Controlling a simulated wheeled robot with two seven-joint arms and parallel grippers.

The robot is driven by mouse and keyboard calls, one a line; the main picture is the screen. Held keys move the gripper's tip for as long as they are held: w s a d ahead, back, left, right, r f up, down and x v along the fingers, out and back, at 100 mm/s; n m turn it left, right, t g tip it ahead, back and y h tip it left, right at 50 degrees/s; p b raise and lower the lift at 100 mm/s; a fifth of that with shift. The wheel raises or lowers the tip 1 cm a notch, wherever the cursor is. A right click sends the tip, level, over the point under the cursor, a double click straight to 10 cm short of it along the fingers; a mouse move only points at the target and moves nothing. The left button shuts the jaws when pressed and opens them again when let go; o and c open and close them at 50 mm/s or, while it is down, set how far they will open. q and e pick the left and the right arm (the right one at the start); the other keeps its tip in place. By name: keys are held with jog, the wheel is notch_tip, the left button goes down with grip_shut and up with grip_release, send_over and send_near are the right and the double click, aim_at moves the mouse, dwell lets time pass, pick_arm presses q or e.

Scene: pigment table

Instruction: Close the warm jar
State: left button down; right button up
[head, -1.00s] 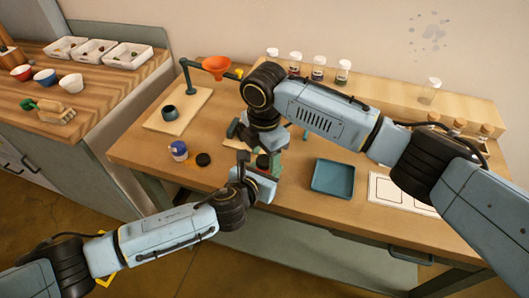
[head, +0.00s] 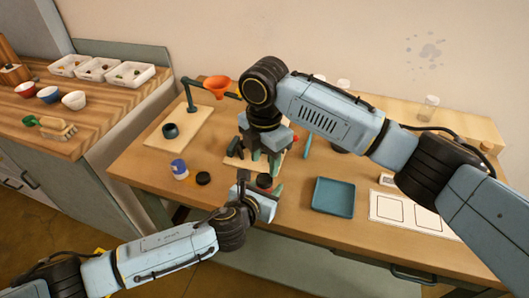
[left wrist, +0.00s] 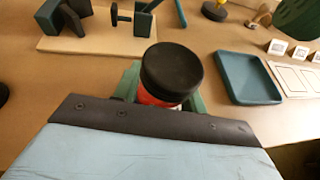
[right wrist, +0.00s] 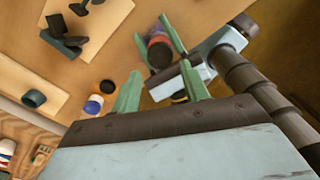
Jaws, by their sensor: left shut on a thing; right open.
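The warm jar (left wrist: 155,98) is red with a black lid (left wrist: 172,70) on its top. My left gripper (head: 264,187) is shut around the jar and holds it upright near the table's front edge. In the left wrist view green fingers flank the jar, and the lid hides most of its body. The right wrist view shows the jar (right wrist: 159,50) between the left fingers. I cannot tell how tightly the lid sits. My right gripper (head: 265,161) is open and empty, just behind and above the jar; its fingers also show in the right wrist view (right wrist: 162,88).
A teal tray (head: 333,209) and a white card sheet (head: 408,213) lie right. An orange funnel (head: 217,85) on a stand is at the back left.

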aim_at(264, 178)
jog(key=n, duration=0.1)
jog(key=r+n, duration=0.1)
jog(key=n, duration=0.3)
jog(key=shift+r, duration=0.4)
jog(key=n, duration=0.1)
jog(key=r+n, duration=0.1)
jog(key=n, duration=0.3)
jog(key=shift+r, duration=0.25)
jog(key=shift+f, duration=4.05)
